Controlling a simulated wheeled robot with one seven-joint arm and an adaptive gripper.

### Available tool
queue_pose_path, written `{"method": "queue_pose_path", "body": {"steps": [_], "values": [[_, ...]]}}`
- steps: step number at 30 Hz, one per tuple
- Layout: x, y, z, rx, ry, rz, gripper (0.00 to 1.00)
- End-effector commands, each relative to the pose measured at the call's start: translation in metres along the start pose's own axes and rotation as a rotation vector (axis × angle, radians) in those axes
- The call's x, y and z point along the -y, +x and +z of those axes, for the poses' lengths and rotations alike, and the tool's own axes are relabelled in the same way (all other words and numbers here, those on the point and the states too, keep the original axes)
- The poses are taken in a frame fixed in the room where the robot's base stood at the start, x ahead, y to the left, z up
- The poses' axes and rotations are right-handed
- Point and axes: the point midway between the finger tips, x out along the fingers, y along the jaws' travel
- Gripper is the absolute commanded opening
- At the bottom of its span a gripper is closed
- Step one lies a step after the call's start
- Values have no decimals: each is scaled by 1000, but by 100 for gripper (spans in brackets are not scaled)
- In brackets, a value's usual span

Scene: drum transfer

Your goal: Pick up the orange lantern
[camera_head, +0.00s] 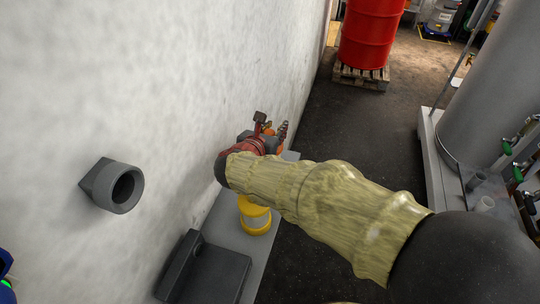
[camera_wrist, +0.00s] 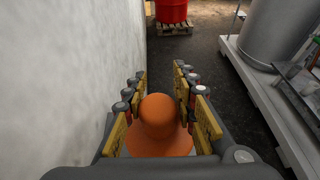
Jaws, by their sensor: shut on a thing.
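The orange lantern (camera_wrist: 158,122) sits between the two fingers of my gripper (camera_wrist: 159,72) in the wrist view, its rounded top and wider base facing the camera. My gripper is shut on it, with yellow-padded fingers on both sides. In the head view my gripper (camera_head: 271,124) is close to the white wall, beyond my sleeved arm. Only small bits of orange show there, and most of the lantern is hidden. I cannot tell whether its underside touches the ledge.
A grey socket (camera_head: 114,186) juts from the wall. A red drum (camera_head: 371,32) stands on a pallet (camera_head: 361,77) behind. Open floor lies right of the ledge.

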Motion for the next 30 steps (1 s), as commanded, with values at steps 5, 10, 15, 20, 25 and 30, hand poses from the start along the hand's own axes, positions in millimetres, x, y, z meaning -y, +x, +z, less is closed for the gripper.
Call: {"method": "queue_pose_path", "body": {"steps": [5, 10, 15, 20, 25, 30], "values": [[0, 0, -2, -2, -1, -1, 11], [0, 0, -2, -3, -1, -1, 2], [0, 0, -2, -3, -1, 0, 0], [0, 0, -2, -3, -1, 0, 0], [0, 0, -3, -4, -1, 0, 0], [0, 0, -3, -4, -1, 0, 0]]}}
